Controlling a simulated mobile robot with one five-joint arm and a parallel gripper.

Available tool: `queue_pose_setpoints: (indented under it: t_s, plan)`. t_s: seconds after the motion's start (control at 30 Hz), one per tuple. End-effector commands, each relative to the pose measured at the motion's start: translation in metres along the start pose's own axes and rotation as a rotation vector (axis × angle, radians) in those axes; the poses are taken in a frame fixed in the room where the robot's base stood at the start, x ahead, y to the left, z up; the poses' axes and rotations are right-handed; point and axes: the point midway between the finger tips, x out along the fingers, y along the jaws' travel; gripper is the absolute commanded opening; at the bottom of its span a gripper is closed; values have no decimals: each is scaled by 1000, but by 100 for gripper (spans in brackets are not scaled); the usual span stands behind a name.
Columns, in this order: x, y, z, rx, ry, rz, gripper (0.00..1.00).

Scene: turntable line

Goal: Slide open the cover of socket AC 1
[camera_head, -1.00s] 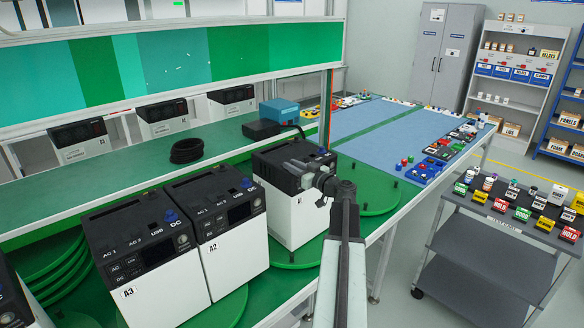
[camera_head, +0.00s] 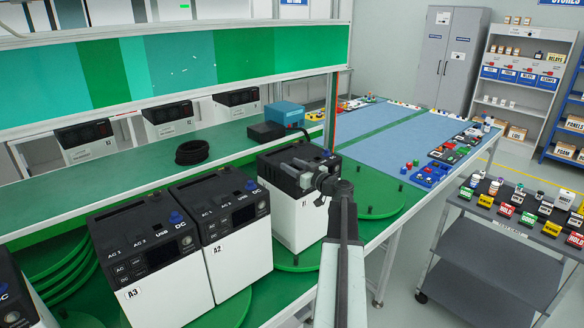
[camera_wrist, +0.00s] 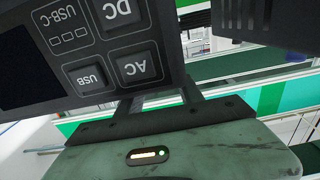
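Several white box units with black tops stand along the green bench. The top of unit A3 (camera_head: 145,235) and of unit A2 (camera_head: 217,205) bears AC 1, AC 2, USB and DC labels. My gripper (camera_head: 303,178) is over the black top of the rightmost unit (camera_head: 290,210), hiding part of it, including any AC 1 label there. In the wrist view, a black panel (camera_wrist: 75,80) with AC, DC, USB and USB-C buttons appears upside down, close to my gripper (camera_wrist: 160,95). The two fingers stand apart; their tips are hidden behind the panel. I cannot see the AC 1 cover.
The units stand on green round turntables (camera_head: 375,195). A grey cart (camera_head: 500,262) with small coloured cards stands to the right. The floor between bench and cart is clear.

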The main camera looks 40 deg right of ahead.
Motion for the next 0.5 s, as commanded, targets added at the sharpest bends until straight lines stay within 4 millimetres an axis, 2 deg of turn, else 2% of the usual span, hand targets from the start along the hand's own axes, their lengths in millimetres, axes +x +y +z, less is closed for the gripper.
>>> queue_pose_setpoints:
  t_s: [0.27, 0.5]
  plan:
    - [-8, -1, 0, 0, 0, 1, 44]
    - [-51, -1, 0, 0, 0, 3, 44]
